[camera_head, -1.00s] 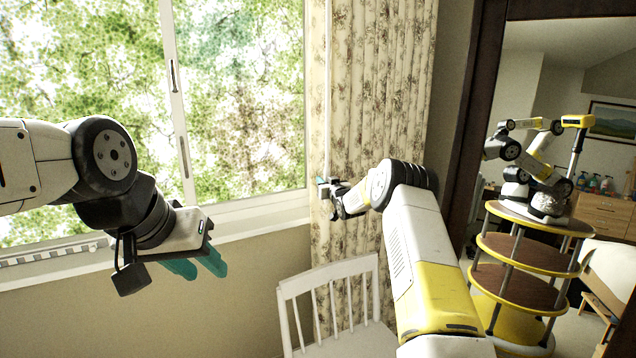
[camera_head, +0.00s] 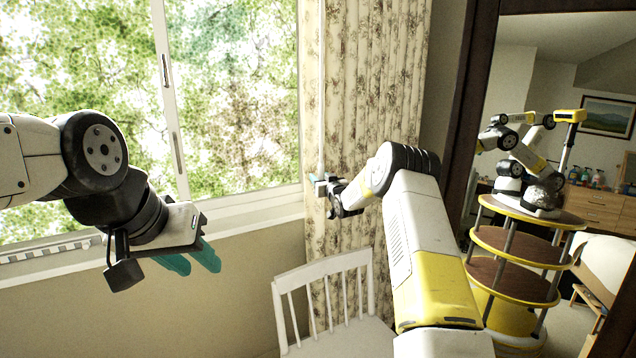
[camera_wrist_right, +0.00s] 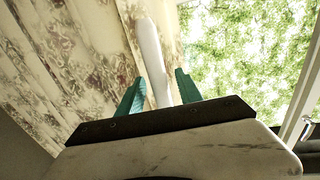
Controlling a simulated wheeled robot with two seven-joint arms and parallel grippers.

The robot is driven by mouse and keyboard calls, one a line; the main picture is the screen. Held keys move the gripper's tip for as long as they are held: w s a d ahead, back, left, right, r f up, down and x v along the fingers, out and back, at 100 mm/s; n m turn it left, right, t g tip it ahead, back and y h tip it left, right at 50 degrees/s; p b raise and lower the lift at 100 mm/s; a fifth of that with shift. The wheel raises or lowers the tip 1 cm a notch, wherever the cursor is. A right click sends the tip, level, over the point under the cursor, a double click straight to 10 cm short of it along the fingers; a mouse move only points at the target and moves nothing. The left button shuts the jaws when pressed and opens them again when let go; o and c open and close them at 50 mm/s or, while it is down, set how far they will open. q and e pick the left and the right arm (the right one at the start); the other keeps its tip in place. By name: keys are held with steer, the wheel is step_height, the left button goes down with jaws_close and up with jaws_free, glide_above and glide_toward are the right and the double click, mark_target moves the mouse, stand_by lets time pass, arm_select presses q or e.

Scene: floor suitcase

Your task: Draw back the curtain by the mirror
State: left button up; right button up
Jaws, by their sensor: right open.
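The curtain (camera_head: 375,95) is cream with a brown floral print and hangs in folds between the window and the mirror. A thin white rod hangs along its window-side edge; in the right wrist view the rod (camera_wrist_right: 152,55) stands between the two teal fingers. My right gripper (camera_head: 318,184) is at that edge, open around the rod; contact is not clear. The same gripper shows in the right wrist view (camera_wrist_right: 157,92). The dark-framed mirror (camera_head: 545,70) stands at the right.
A white chair (camera_head: 325,290) stands below my right arm, in front of the curtain. The window (camera_head: 235,100) fills the left and its sill (camera_head: 235,222) runs under it. The mirror reflects my body, a dresser and a picture. Bare wall lies below the sill.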

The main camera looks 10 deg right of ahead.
steer(key=shift+v, duration=2.55)
steer(key=shift+r, duration=0.3)
steer(key=s+d+r+g+h, duration=0.1)
steer(key=s+r+g, duration=0.1)
steer(key=s+r, duration=0.45)
steer(key=s+r+m+g+h, duration=0.1)
steer(key=s+r+g, duration=0.15)
steer(key=s, duration=0.75)
steer(key=s+d+r+g, duration=0.1)
steer(key=s+r, duration=0.5)
steer(key=s, duration=0.2)
steer(key=s+f+g, duration=0.2)
steer(key=s+g, duration=0.1)
steer(key=s, duration=1.3)
steer(key=s+f+m+g, duration=0.1)
steer(key=s+f+g, duration=0.2)
steer(key=s, duration=1.4)
steer(key=shift+a+f, duration=0.25)
steer(key=shift+a, duration=0.15)
